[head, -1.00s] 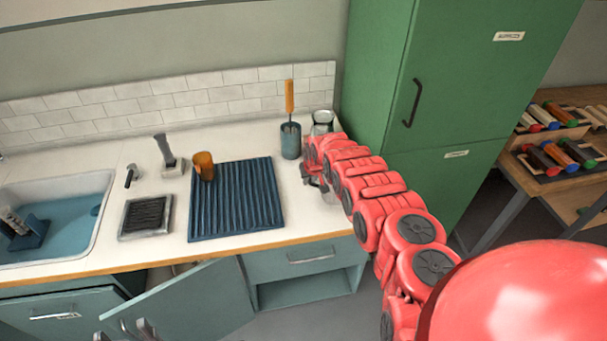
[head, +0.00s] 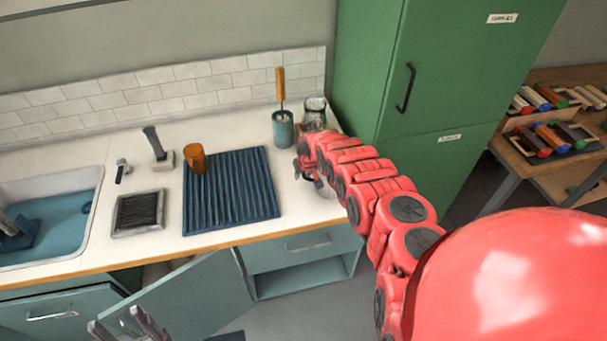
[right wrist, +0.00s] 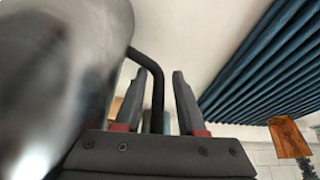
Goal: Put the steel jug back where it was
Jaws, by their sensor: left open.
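The steel jug (head: 326,188) stands at the right end of the counter, mostly hidden behind my right arm. In the right wrist view its blurred shiny body (right wrist: 50,80) fills the left side, with its black handle (right wrist: 157,75) beside it. My right gripper (right wrist: 162,100) has its two fingers on either side of the handle, with a visible gap, so it looks open around it. In the head view this gripper (head: 306,172) is at the jug, its fingertips partly hidden. My left gripper (head: 122,328) is open and empty at the bottom edge, in front of the open cabinet door.
A ribbed blue mat (head: 232,190) with an orange cup (head: 196,158) lies left of the jug. A blue pot (head: 283,130) with a wooden-handled tool and a glass jar (head: 314,112) stand behind. A cabinet door (head: 195,305) hangs open below. A green cupboard (head: 430,90) rises at right.

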